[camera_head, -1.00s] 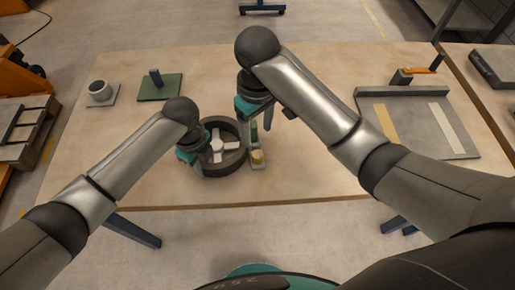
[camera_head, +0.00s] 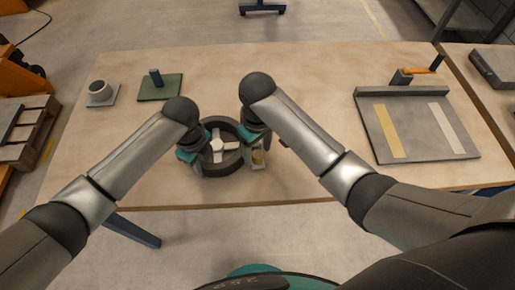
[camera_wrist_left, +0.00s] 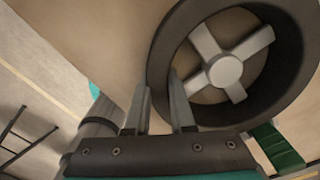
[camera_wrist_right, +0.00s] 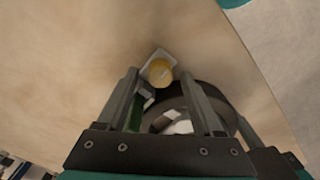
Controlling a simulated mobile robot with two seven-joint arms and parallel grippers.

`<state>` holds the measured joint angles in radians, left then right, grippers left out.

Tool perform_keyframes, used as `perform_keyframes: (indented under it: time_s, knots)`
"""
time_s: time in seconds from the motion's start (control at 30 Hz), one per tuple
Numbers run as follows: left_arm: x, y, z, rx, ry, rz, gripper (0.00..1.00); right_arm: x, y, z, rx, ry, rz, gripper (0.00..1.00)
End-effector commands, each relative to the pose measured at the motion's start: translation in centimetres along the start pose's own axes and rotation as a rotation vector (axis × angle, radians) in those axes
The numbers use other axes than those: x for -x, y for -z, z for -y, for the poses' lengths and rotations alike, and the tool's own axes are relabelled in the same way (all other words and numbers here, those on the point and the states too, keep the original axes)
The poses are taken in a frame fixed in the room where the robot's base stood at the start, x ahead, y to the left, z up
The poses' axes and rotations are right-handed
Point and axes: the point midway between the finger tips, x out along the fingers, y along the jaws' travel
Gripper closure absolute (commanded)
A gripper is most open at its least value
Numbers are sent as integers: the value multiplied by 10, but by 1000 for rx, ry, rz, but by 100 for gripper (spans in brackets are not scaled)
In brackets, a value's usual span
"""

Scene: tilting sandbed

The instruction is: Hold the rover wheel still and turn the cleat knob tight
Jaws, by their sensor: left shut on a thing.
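The rover wheel (camera_head: 226,168) is a dark ring with a pale spoked hub, lying on the table near its front edge; it also shows in the left wrist view (camera_wrist_left: 172,48). My left gripper (camera_wrist_left: 162,92) is shut on the wheel's rim at the left side. The cleat knob (camera_wrist_right: 159,72) is a yellow round knob on a pale plate beside the wheel's right side; in the head view it shows small (camera_head: 258,158). My right gripper (camera_wrist_right: 160,85) is open above it, with the knob in view between and just beyond the fingertips. Contact with the knob cannot be told.
A green block (camera_wrist_left: 275,145) sits beside the wheel. A grey tray with two strips (camera_head: 415,135) lies at the right.

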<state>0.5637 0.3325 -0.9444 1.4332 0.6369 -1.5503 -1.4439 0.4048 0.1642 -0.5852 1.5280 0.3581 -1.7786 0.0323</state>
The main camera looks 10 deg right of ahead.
Motion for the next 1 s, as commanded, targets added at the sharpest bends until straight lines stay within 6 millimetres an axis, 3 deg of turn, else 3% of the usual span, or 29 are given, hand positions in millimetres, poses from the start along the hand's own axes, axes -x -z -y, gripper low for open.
perform_keyframes:
  time_s: [0.07,0.57,1.0]
  knots:
    - [1,0,1,0,2,0,100,0,0,0,0,0,0,42]
    - [1,0,1,0,2,0,100,1,0,0,0,0,0,98]
    - [1,0,1,0,2,0,100,1,0,0,-30,0,-1,100]
